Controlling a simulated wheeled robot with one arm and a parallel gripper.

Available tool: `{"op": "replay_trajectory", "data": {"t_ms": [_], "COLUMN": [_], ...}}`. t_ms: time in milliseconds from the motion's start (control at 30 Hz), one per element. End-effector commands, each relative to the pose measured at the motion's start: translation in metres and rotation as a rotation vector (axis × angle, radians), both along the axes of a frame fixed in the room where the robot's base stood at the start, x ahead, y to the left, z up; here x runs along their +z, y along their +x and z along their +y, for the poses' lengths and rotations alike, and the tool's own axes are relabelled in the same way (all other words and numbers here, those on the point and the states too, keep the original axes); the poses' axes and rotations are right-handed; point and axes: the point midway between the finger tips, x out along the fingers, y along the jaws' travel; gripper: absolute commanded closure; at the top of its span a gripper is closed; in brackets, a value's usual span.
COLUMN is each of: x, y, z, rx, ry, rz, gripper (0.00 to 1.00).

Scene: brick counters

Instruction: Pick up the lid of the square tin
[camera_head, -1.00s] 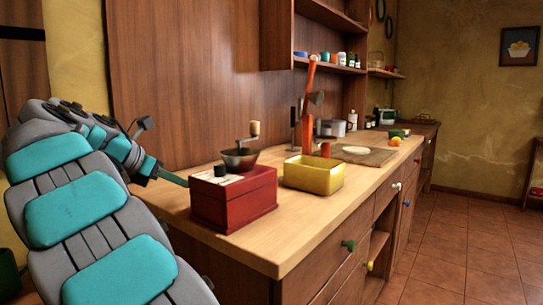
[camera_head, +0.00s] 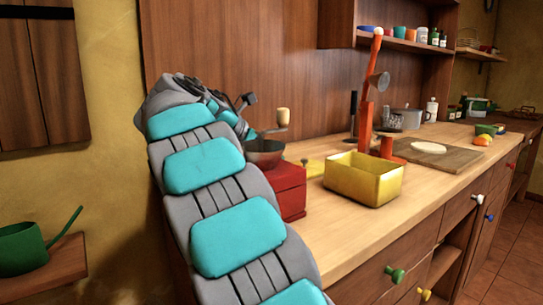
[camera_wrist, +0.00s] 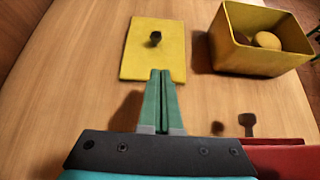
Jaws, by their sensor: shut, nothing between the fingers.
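The square tin is a yellow open box (camera_head: 364,180) on the wooden counter. In the wrist view the tin (camera_wrist: 262,62) stands at the upper right with round brown things inside. Its lid (camera_wrist: 140,62) is a flat yellow plate with a dark knob (camera_wrist: 155,39), lying on the counter apart from the tin. In the head view a sliver of the lid (camera_head: 316,168) shows between the red box and the tin. My gripper (camera_wrist: 163,72) is shut and empty, its green fingertips pointing at the lid's near edge. Whether they touch it is unclear. The head view hides my gripper behind my arm.
A red coffee grinder (camera_head: 290,190) with a metal bowl stands beside my arm; its red side (camera_wrist: 280,158) shows at the wrist view's lower right. An orange upright device (camera_head: 367,115) and a cutting board (camera_head: 455,158) stand farther back. The counter's front strip is clear.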

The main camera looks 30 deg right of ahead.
Motion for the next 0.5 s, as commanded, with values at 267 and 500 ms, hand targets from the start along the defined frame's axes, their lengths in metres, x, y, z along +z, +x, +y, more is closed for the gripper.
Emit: {"op": "replay_trajectory", "data": {"t_ms": [267, 500], "x": [-0.001, -0.002], "y": [0.008, 0.013], "z": [-0.053, -0.089], "rx": [-0.001, 0.001], "ry": [0.002, -0.001], "rz": [0.003, 0.001], "gripper": [1.00, 1.00]}}
